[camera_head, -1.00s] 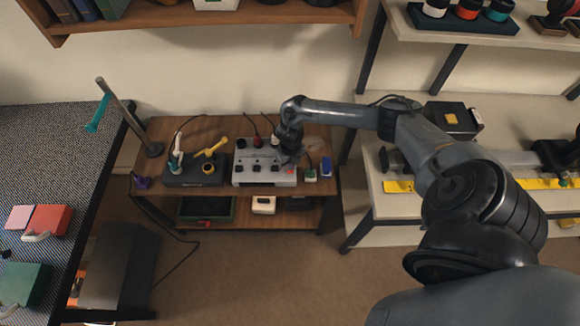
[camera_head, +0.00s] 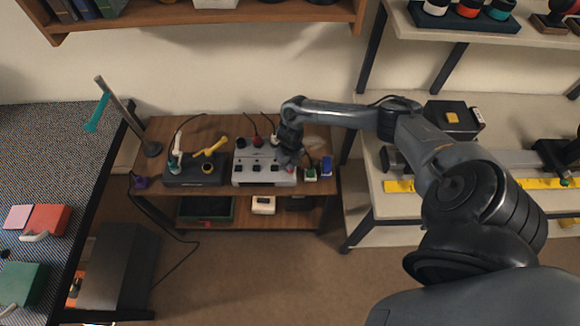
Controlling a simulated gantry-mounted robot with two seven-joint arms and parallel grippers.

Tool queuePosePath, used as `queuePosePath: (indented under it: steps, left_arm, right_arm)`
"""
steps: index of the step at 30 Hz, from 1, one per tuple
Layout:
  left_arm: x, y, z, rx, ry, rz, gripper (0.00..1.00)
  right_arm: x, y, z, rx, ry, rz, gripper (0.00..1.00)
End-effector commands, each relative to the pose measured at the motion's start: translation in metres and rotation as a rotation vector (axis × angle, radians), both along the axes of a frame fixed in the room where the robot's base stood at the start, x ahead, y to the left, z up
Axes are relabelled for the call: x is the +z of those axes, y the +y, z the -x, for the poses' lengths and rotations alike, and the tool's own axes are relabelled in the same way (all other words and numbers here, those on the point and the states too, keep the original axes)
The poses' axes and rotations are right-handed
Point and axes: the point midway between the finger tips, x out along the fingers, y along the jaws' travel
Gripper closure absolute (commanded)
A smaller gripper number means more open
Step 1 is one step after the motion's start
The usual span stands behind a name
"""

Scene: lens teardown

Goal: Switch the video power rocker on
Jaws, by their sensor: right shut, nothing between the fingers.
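A light grey control box (camera_head: 262,181) with several black switches and knobs stands on the brown wooden bench. A small red part (camera_head: 290,169) shows at its front right, at the tip of my right gripper; I cannot tell for sure that it is the video power rocker, nor which way it is tipped. My right gripper (camera_head: 289,161) is shut and empty, pointing down over the right end of the box. It partly covers that end, and contact with the red part cannot be made out. My left gripper is not in view.
Left of the box is a dark soldering station (camera_head: 195,177) with yellow and white tools. Plugs in green (camera_head: 310,175) and blue (camera_head: 326,166) stand close on the right. A metal post (camera_head: 128,115) rises at the bench's left edge.

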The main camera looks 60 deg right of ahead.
Motion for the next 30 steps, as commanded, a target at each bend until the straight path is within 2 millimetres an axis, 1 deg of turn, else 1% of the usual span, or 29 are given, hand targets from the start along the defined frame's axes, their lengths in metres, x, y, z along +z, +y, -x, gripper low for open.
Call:
queuePosePath:
  steps: [21, 26, 30]
  left_arm:
    - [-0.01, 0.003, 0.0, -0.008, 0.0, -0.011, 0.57]
    - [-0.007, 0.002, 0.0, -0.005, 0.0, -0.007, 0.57]
    - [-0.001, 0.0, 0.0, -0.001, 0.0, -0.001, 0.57]
  right_arm:
    - [-0.011, 0.0, 0.0, 0.0, 0.0, 0.0, 1.0]
    - [-0.008, 0.0, 0.0, 0.0, 0.0, 0.0, 1.0]
    - [-0.002, 0.0, 0.0, 0.0, 0.0, 0.0, 1.0]
